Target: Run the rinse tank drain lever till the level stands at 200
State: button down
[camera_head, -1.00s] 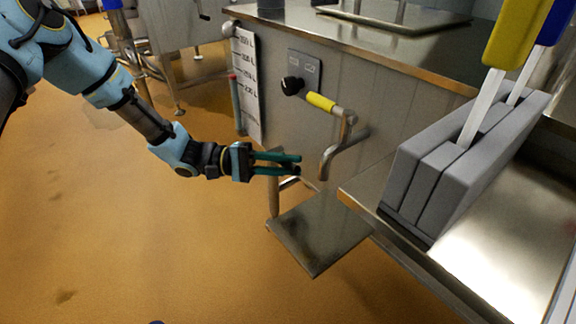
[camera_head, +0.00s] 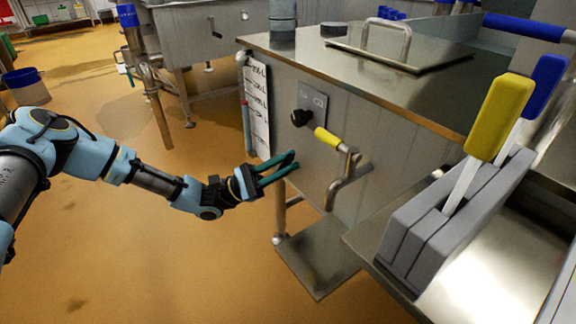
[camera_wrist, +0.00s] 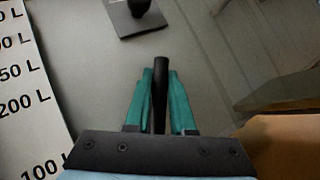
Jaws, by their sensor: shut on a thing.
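My gripper (camera_head: 278,167) is low in front of the steel rinse tank (camera_head: 375,155). Its teal fingers are shut on a slim black lever handle (camera_wrist: 161,85), which stands between them in the wrist view. The handle's far end and mounting are hard to make out. A white scale (camera_head: 258,110) marked in litres is on the tank's left side; its 200 L mark (camera_wrist: 22,107) reads clearly in the wrist view. A teal sight tube (camera_head: 246,128) runs beside it, with a small reddish mark near its top. I cannot read the exact level.
A black knob (camera_head: 301,117) sits on a plate above my gripper. A yellow-handled lever (camera_head: 328,137) on a bent pipe is to the right. A grey block (camera_head: 425,240) holding yellow and blue handled tools stands on the right bench.

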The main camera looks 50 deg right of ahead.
jog(key=shift+w+d+r+n+h, duration=0.1)
jog(key=shift+w+n+h, duration=0.2)
jog(key=shift+n+h, duration=0.15)
jog(key=c, duration=0.8)
grip_release()
jog(key=shift+s, duration=0.1)
jog(key=shift+o, duration=0.2)
jog(key=v, duration=1.1)
jog(key=shift+r, duration=0.15)
